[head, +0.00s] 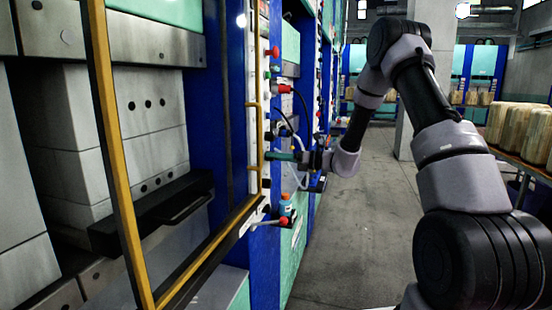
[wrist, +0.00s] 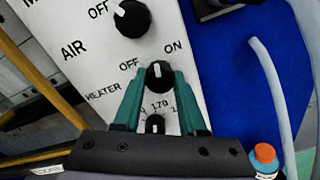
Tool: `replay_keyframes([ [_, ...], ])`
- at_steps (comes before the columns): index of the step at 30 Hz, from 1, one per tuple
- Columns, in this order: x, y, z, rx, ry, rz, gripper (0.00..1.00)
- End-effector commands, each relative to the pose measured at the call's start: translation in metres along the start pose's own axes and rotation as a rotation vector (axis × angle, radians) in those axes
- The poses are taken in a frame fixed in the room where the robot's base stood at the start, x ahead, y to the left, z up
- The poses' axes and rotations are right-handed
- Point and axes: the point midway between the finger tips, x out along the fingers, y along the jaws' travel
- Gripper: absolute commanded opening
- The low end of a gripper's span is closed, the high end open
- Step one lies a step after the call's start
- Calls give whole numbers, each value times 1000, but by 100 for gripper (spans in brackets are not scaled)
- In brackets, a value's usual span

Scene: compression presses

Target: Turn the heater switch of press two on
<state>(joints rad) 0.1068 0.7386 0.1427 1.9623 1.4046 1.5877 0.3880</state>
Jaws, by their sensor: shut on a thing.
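In the wrist view, the heater switch (wrist: 160,82) is a round black knob with a white pointer mark on the white panel (wrist: 85,60). It sits between the printed words OFF and ON, beside the word HEATER. Its white mark points roughly straight up in the picture, between the two words. My gripper (wrist: 159,76) has its two green fingers shut on the knob, one on each side. In the head view my gripper (head: 272,156) reaches left to the press panel, and the knob is too small to make out there.
The air knob (wrist: 132,19) is above the heater switch, and a dial (wrist: 155,125) lies just below it between the fingers. A pale hose (wrist: 275,95) and an orange-capped blue bottle (wrist: 264,158) are at right. A yellow frame (head: 120,150) stands left of the panel.

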Motion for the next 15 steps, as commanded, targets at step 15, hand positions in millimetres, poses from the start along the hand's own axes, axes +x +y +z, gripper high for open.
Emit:
replay_keyframes([
  [15, -1, -1, 0, 293, 0, -2, 0],
])
